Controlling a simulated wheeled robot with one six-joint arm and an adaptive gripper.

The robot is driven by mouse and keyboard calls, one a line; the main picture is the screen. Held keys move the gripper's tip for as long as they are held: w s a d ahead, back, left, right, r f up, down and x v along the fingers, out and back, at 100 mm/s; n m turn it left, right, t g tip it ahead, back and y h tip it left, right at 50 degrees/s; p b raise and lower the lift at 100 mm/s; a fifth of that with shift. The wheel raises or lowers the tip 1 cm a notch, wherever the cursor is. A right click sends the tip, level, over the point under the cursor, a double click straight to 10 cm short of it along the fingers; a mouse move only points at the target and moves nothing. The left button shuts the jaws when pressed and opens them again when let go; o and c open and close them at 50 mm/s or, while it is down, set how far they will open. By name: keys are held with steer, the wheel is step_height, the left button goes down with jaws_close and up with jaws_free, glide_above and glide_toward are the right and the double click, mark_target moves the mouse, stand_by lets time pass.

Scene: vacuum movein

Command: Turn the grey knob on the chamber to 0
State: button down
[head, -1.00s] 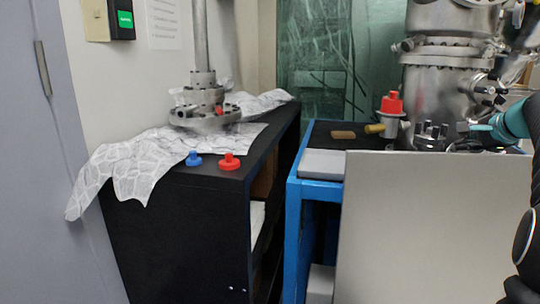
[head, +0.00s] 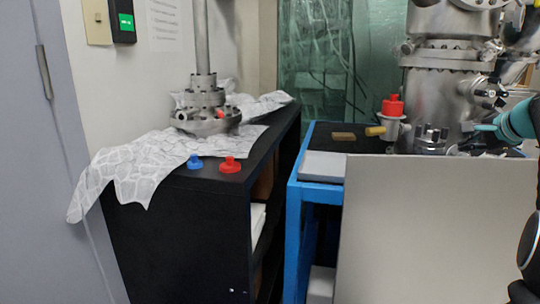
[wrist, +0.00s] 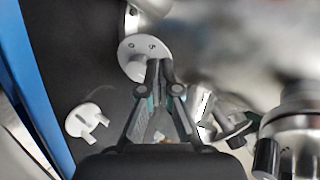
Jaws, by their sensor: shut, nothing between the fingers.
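The steel chamber (head: 445,85) stands at the right in the head view, on the blue-framed bench. My gripper (head: 478,127) reaches in from the right edge, in front of the chamber's lower part. In the wrist view my gripper (wrist: 159,65) is shut, with its fingertips together and nothing between them.
A slotted grey piece (wrist: 86,121) lies left of my gripper. A metal cylinder (wrist: 292,135) stands close on the right. A red-capped fitting (head: 392,106) sits beside the chamber. A large pale panel (head: 435,230) blocks the bench front. A black cabinet (head: 180,235) stands left.

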steer(key=s, duration=0.1)
steer(key=s+r, duration=0.1)
steer(key=s, duration=0.2)
steer(key=shift+s+r, duration=0.2)
steer(key=shift+r, duration=0.1)
steer(key=shift+d, duration=0.1)
steer(key=shift+w+d+f+b, duration=0.25)
steer(key=shift+w+d+f, duration=0.2)
steer(key=shift+w, duration=0.5)
steer(key=shift+w+d+f+b, duration=0.2)
steer(key=shift+w+d+f, duration=0.15)
steer(key=shift+w, duration=0.6)
steer(key=shift+w+d+f+b, duration=0.3)
steer(key=shift+w+d, duration=0.2)
steer(key=shift+w, duration=0.45)
steer(key=shift+f, duration=0.1)
